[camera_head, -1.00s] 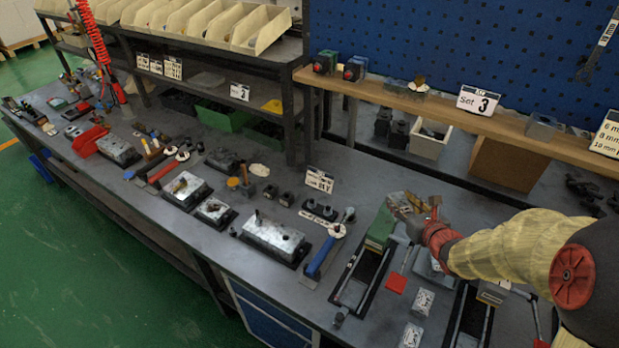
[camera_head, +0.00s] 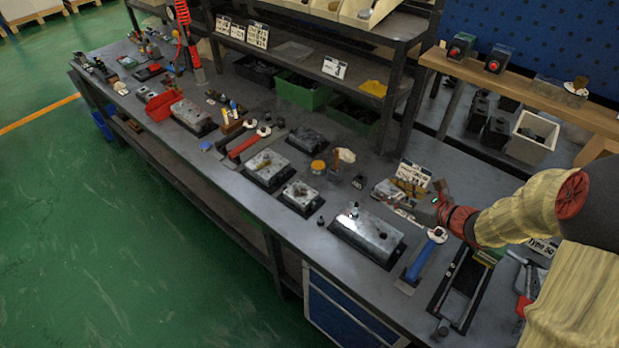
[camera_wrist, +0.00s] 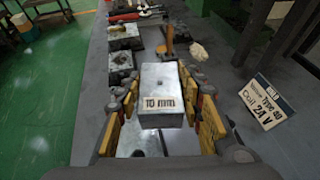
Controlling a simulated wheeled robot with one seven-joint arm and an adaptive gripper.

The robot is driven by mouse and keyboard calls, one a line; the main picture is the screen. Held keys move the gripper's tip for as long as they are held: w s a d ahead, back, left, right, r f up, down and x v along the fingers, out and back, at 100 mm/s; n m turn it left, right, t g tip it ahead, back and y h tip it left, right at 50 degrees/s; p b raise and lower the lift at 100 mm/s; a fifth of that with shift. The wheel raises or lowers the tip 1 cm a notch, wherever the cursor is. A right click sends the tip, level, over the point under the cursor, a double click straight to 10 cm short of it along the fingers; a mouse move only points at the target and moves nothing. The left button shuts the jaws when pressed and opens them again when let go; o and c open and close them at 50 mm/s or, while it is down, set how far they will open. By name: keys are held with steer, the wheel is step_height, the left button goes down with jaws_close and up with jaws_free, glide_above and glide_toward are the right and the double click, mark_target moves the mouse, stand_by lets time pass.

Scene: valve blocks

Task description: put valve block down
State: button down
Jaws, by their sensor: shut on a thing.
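My gripper (camera_head: 418,196) is over the workbench near its right part in the head view. In the wrist view its yellow-padded fingers (camera_wrist: 158,92) are on both sides of a grey metal valve block (camera_wrist: 160,78), shut on it. The block has a "10 mm" label on the side facing the camera. In the head view the held valve block (camera_head: 386,191) is small and partly hidden by the fingers. Below the block in the wrist view is a shiny metal surface (camera_wrist: 138,142) with a dark hole. Whether the block touches anything underneath cannot be told.
A large metal block (camera_head: 366,236) on a dark base lies left of my gripper, with a blue-handled tool (camera_head: 421,260) beside it. A "Type 40, Coil 24 V" sign (camera_wrist: 262,108) stands at right. Smaller blocks (camera_head: 300,193) and tools crowd the bench leftward.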

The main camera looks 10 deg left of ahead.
mark_target(394, 210)
steer(key=s+f+n+g+y, duration=0.1)
steer(key=s+f+n+g+b, duration=0.1)
steer(key=s+f, duration=0.1)
steer(key=shift+s+a+f+y, duration=0.15)
steer(key=shift+s+y, duration=0.1)
steer(key=shift+y, duration=0.15)
steer(key=shift+w+a+f+n, duration=0.15)
steer(key=shift+f+n, duration=0.05)
steer(key=shift+n, duration=0.1)
steer(key=w+a+f+b, duration=0.1)
steer(key=w+f, duration=0.2)
steer(key=w, duration=0.1)
steer(key=w+a+f+b, duration=0.2)
steer(key=w+f, duration=0.1)
steer(key=w, duration=0.1)
steer(key=w+a+f+b, duration=0.1)
steer(key=w+f+b, duration=0.1)
steer(key=w+f, duration=0.1)
steer(key=shift+w+a, duration=0.35)
steer(key=shift+w, duration=0.1)
steer(key=shift+w+f+b, duration=0.2)
steer(key=shift+f+b, duration=0.7)
steer(key=shift+f, duration=0.85)
steer(key=shift+f, duration=0.15)
steer(key=c, duration=1.5)
jaws_free()
steer(key=shift+o, duration=0.2)
